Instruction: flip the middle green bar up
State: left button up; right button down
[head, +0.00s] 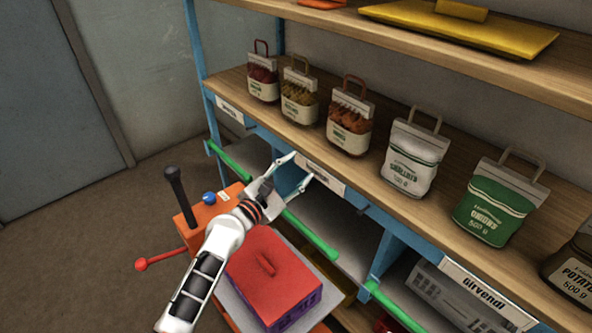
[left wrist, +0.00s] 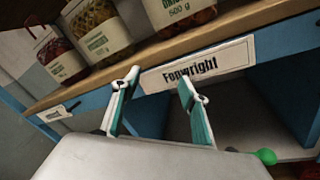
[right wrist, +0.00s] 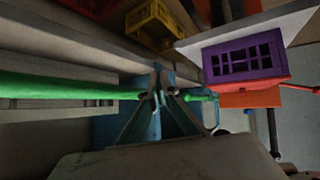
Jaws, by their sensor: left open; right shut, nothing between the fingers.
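The middle green bar (head: 314,236) runs along the front of the rack below the wooden shelf, lowered at the opening. My left gripper (head: 302,170) is open and empty in front of the shelf-edge label, above the bar; its arm hides the bar's left part. In the left wrist view the open fingers (left wrist: 158,80) point at the label (left wrist: 197,65), and a green knob (left wrist: 266,157) shows at lower right. My right gripper (right wrist: 158,72) shows only in the right wrist view, shut and empty, at a green bar (right wrist: 70,92); I cannot tell which bar or whether it touches.
Other green bars lie left (head: 231,161) and right (head: 396,306). Sacks such as the green onion sack (head: 495,208) stand on the wooden shelf. An orange cart (head: 186,226) with a red-lidded crate (head: 272,272) stands before the rack. A blue post (head: 386,262) divides the openings.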

pick_arm(q)
jog(key=v, duration=1.2)
